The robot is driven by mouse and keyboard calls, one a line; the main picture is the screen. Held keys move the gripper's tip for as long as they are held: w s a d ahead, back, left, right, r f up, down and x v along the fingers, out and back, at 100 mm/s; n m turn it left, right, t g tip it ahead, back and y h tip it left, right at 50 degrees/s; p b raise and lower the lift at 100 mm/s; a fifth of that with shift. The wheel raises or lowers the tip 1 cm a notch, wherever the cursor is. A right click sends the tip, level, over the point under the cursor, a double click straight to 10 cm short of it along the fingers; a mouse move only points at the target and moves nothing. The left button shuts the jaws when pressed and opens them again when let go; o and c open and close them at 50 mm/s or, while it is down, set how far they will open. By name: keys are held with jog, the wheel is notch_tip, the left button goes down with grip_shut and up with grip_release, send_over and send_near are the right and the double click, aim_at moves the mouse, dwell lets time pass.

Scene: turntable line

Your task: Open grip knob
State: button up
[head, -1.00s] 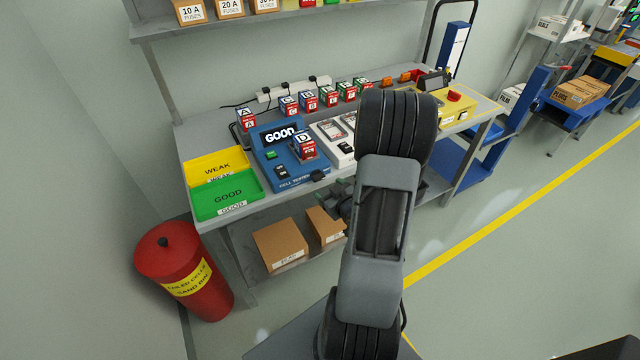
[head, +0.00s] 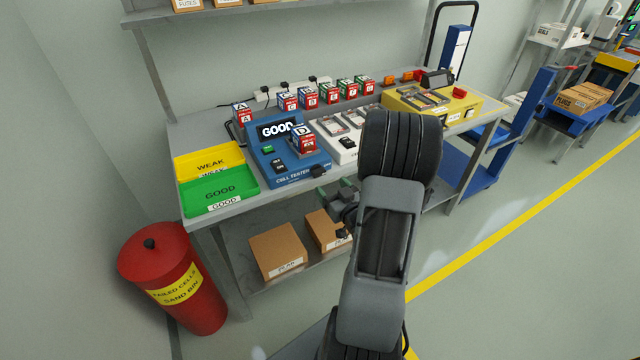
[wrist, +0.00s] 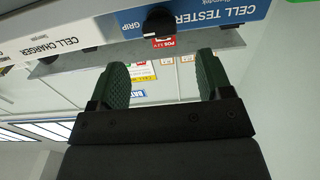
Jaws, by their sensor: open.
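The blue cell tester (head: 292,178) stands on the bench, its display reading GOOD. A cell marked D (head: 303,141) sits on it. The black grip knob (head: 319,171) is on the tester's front right corner. In the wrist view the knob (wrist: 159,24) is at the top, beside the word GRIP. My gripper (head: 334,188) is open and empty, just in front of the bench edge, close to the knob and below it in the picture. In the wrist view the green fingers of my gripper (wrist: 161,68) are apart, with the knob beyond the gap, not between them.
The white cell charger (head: 340,153) is right of the tester. A yellow WEAK tray (head: 187,157) and green GOOD tray (head: 218,206) are at left. Cardboard boxes (head: 278,250) lie on the shelf below. A red bin (head: 170,275) stands on the floor at left.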

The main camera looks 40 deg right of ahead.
aim_at(320, 174)
jog(key=w, duration=0.5)
jog(key=w+d, duration=0.1)
jog(key=w, duration=0.1)
jog(key=shift+w+p, duration=0.35)
jog(key=shift+w, duration=0.05)
jog(key=c, duration=0.9)
jog(key=shift+f+n+b, duration=0.3)
jog(key=shift+n+b, duration=0.2)
jog(key=shift+b, duration=0.65)
jog(key=shift+n+b, duration=0.4)
jog(key=shift+b, duration=0.2)
jog(key=shift+r+n+b, duration=0.3)
jog(key=shift+n+b, duration=0.15)
jog(key=shift+n, duration=0.15)
jog(key=o, duration=0.9)
